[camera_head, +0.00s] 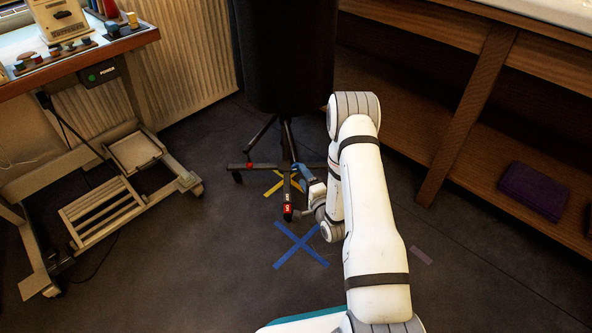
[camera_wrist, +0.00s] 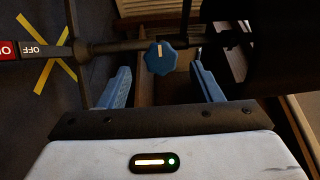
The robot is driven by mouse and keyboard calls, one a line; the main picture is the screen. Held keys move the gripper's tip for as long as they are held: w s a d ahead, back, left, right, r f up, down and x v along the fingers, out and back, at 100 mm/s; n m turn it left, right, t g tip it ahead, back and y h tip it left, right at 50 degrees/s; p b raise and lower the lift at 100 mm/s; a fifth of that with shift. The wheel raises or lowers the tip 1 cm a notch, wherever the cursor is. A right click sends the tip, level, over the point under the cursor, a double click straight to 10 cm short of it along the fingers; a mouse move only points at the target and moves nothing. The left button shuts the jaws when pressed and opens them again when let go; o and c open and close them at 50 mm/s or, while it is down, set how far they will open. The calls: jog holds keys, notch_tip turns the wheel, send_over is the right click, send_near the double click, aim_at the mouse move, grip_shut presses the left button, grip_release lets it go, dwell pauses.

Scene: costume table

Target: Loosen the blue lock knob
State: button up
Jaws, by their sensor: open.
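The blue lock knob (camera_wrist: 160,57) has a scalloped rim and a pale mark on its face. It sits on a dark bar or post of the stand in the wrist view. My gripper (camera_wrist: 160,72) is open, with one blue finger to the left of the knob and one to the right. Gaps show on both sides, and the fingers do not appear to touch it. In the head view my gripper (camera_head: 304,177) is low beside the legs of the black dress-form stand (camera_head: 285,135). There I cannot tell the knob from my blue fingers.
The stand's black body (camera_head: 290,50) rises above my gripper. A red ON pedal (camera_head: 287,209) is close by, with yellow tape (camera_head: 273,188) and a blue tape cross (camera_head: 301,245) on the floor. Wooden shelving (camera_head: 470,120) stands right; a workbench (camera_head: 75,58) stands left.

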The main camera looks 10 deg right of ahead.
aim_at(298, 169)
jog(key=b+x, duration=0.2)
jog(key=x, duration=0.5)
jog(key=shift+w+a, duration=0.1)
jog(key=shift+w, duration=0.1)
